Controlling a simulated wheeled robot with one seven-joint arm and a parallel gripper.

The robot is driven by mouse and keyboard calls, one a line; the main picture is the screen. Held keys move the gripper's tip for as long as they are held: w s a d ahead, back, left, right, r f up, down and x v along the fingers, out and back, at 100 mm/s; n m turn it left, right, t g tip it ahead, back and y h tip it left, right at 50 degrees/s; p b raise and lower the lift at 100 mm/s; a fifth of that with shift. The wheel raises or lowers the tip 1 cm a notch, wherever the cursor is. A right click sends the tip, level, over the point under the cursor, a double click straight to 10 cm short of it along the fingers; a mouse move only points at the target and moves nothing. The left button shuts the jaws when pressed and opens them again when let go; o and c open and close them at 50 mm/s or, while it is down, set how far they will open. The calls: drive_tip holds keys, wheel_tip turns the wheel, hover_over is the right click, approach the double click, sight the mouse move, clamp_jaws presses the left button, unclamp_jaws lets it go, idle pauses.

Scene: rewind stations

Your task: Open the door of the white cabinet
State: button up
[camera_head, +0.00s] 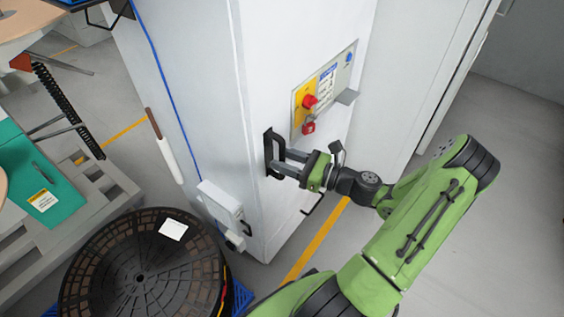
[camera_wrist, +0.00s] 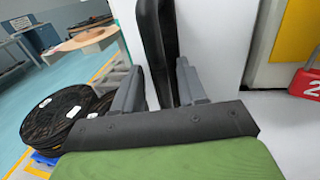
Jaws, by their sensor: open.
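The white cabinet (camera_head: 285,50) stands in the middle of the head view, and its door looks closed. A black upright handle (camera_head: 268,150) is on its face, below the panel with the red knob. My gripper (camera_head: 277,160) is at the handle, with its fingers pointing at the cabinet. In the wrist view the black handle (camera_wrist: 157,40) rises between the two grey fingers of my gripper (camera_wrist: 160,68). The fingers are open, one on each side of the handle, with visible gaps. Part of the handle is hidden behind the gripper.
A panel (camera_head: 325,88) with a red knob and red padlock (camera_head: 308,128) is just above the gripper; the padlock also shows in the wrist view (camera_wrist: 308,82). A large black reel (camera_head: 140,275) stands at lower left. Grey floor (camera_head: 510,150) is clear at right.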

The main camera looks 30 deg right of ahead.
drive_tip(key=shift+w+a, duration=0.3)
drive_tip(key=shift+w, duration=0.2)
clamp_jaws()
drive_tip(key=shift+s, duration=0.15)
